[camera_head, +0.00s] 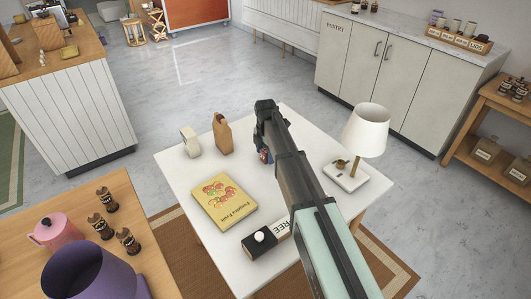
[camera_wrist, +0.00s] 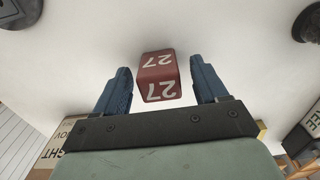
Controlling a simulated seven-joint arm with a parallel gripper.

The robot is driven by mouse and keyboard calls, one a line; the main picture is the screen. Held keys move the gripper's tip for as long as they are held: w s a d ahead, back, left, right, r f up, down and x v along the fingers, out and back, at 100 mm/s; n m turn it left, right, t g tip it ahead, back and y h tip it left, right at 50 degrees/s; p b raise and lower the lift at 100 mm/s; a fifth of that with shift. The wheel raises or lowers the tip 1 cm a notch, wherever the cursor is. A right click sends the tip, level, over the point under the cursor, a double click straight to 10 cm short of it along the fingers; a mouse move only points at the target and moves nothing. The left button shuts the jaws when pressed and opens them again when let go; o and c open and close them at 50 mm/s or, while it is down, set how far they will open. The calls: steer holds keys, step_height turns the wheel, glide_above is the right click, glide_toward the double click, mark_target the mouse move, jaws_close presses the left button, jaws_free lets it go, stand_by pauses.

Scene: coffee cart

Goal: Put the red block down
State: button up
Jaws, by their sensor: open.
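The red block (camera_wrist: 157,76), marked with a white 27 on two faces, appears to rest on the white table (camera_wrist: 75,55) in the wrist view. My gripper (camera_wrist: 160,66) is open, with one blue finger on each side of the block and a visible gap on both sides. In the head view my gripper (camera_head: 264,153) is low over the white table (camera_head: 185,175), near its back edge. There the block is mostly hidden by my gripper and arm.
On the table are a tan bottle-shaped object (camera_head: 222,134), a pale small block-like object (camera_head: 190,141), a yellow fruit book (camera_head: 224,201), a black box (camera_head: 259,240) and a white-shaded lamp (camera_head: 367,131). Bare table lies between the book and my gripper.

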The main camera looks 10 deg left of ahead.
step_height(320, 180, up, 12)
steer(key=shift+r, duration=0.15)
stand_by(0.7)
